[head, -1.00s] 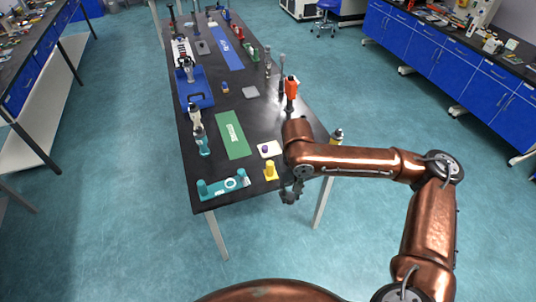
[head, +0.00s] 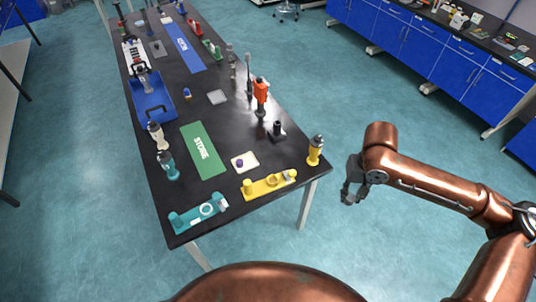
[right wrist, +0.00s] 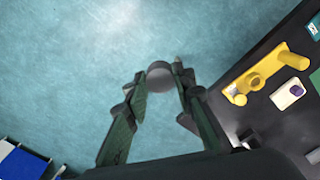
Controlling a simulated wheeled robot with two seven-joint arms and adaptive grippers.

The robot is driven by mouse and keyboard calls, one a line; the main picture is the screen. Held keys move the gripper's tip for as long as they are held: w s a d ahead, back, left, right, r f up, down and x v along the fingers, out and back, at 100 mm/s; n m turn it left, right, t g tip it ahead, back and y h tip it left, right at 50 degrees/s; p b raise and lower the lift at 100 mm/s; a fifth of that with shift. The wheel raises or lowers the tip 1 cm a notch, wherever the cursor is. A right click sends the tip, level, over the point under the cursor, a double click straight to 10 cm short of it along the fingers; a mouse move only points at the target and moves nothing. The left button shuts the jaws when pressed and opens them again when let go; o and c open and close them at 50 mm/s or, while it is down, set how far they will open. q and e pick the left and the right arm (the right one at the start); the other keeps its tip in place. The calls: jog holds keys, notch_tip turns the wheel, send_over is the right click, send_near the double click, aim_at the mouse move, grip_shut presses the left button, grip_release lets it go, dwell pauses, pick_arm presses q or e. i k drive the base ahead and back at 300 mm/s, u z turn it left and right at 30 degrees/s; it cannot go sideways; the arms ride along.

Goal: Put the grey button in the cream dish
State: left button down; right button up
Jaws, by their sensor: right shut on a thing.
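My right gripper (head: 350,193) is off the right side of the table, above the floor. In the right wrist view its fingertips (right wrist: 160,84) are shut on a round grey piece, the grey button (right wrist: 159,71). The button is too small to make out in the head view. The cream dish (head: 251,158), a small flat square, lies on the table near its right front part, with a purple button (head: 240,163) on it. The dish also shows in the right wrist view (right wrist: 283,101), right of the gripper and well apart from it. My left gripper is not in view.
A yellow fixture (head: 262,187) stands just in front of the dish, and a yellow bottle (head: 315,151) near the table's right edge. A teal fixture (head: 190,220) is at the front left. A green mat (head: 207,163) lies left of the dish. An orange-topped tool (head: 261,98) stands behind.

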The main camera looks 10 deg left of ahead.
aim_at(250, 161)
jog(key=z, duration=0.1)
jog(key=i, duration=0.7)
jog(key=u, duration=0.75)
jog(key=i, duration=0.45)
jog(key=u, duration=0.45)
